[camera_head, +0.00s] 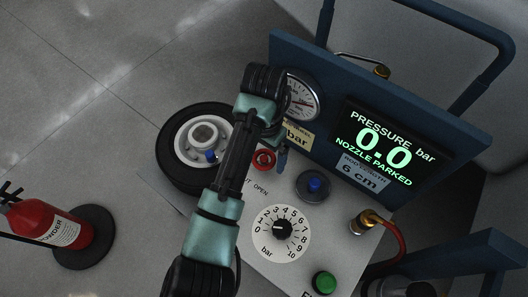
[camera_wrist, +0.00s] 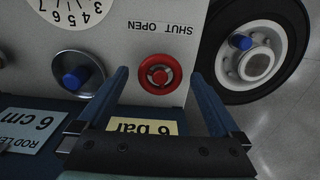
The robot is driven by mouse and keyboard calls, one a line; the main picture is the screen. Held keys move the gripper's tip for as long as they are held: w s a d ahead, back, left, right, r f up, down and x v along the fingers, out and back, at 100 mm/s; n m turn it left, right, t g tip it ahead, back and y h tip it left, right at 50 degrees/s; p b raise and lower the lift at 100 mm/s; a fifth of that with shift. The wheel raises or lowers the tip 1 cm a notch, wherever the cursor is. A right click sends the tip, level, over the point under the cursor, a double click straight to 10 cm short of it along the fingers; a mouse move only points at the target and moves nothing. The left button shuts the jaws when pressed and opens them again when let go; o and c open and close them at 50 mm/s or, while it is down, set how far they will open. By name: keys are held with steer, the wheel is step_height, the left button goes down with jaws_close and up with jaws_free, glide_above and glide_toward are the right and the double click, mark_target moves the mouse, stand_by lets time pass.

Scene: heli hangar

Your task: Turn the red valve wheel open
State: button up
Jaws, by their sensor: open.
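The red valve wheel (camera_wrist: 159,74) is a small round red handwheel on the pale panel top (camera_wrist: 188,48), beside the printed words SHUT and OPEN. In the wrist view it lies between the lines of my two open fingers (camera_wrist: 167,98), which are apart from each other with nothing held. I cannot tell how high the fingertips are above the panel. In the head view the wheel (camera_head: 264,159) shows just right of my arm, and my gripper (camera_head: 281,157) is mostly hidden behind the arm.
A wheel with a black tyre (camera_head: 168,150) stands left of the panel. A blue-capped knob (camera_head: 314,186), a bar dial (camera_head: 281,229) and a green button (camera_head: 324,282) are on the panel. A blue upright board (camera_head: 425,110) reads 0.0 bar.

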steer(key=c, duration=1.4)
steer(key=shift+o, duration=0.2)
steer(key=shift+r+p, duration=0.15)
steer(key=shift+p, duration=0.3)
steer(key=n+p, duration=0.1)
steer(key=p, duration=0.1)
steer(key=n+p, duration=0.2)
steer(key=shift+d+r, duration=0.1)
steer(key=shift+r, duration=0.1)
steer(key=n+p, duration=0.5)
steer(key=shift+f, duration=0.1)
steer(key=n+p, duration=0.2)
steer(key=n, duration=0.2)
steer(key=shift+n, duration=0.4)
steer(key=shift+w+f+n+p, duration=0.15)
steer(key=shift+n+p, duration=0.9)
steer(key=shift+n, duration=1.55)
